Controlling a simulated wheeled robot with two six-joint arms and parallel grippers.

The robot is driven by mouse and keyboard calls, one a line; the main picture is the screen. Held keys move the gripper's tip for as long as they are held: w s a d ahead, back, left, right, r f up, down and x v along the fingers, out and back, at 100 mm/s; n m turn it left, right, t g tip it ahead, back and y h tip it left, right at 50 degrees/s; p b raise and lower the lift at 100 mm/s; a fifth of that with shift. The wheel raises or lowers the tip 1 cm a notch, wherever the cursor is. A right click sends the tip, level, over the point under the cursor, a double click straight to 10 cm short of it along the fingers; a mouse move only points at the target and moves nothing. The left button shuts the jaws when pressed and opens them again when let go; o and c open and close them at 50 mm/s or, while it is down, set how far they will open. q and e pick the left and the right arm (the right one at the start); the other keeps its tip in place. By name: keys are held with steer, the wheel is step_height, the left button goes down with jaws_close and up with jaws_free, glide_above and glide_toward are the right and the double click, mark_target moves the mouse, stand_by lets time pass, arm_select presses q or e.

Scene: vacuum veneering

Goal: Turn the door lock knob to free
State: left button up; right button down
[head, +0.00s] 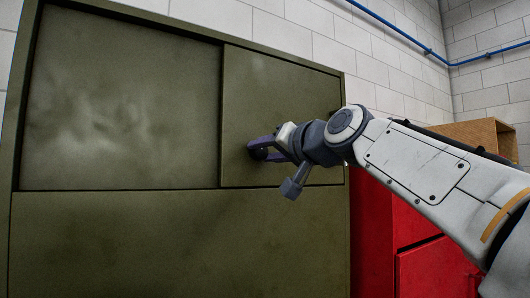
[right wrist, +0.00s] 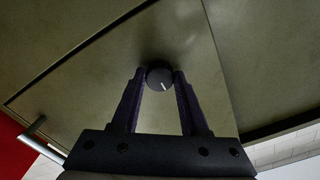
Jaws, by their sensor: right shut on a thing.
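The door lock knob (right wrist: 160,78) is a small round dark knob with a short white mark on its face. It sits on the olive-green door panel (head: 285,95) of the cabinet. My right gripper (right wrist: 160,80) is shut on the knob, with one finger on each side of it. In the head view my right gripper (head: 258,148) reaches the lower left part of the door panel, and the knob is hidden by the fingers. In the right wrist view the white mark points down and slightly right. My left gripper is not in view.
The olive-green cabinet (head: 180,245) fills the left and middle, with a recessed panel (head: 125,100) left of the door. A red drawer unit (head: 435,270) stands to the right, near a brown box (head: 480,135). A blue pipe (head: 400,30) runs along the white block wall.

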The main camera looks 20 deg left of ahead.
steer(key=shift+f, duration=0.15)
steer(key=shift+c, duration=2.1)
jaws_free()
steer(key=b+v, duration=0.4)
steer(key=v, duration=0.6)
steer(key=shift+s+d+b, duration=0.2)
steer(key=shift+b, duration=0.2)
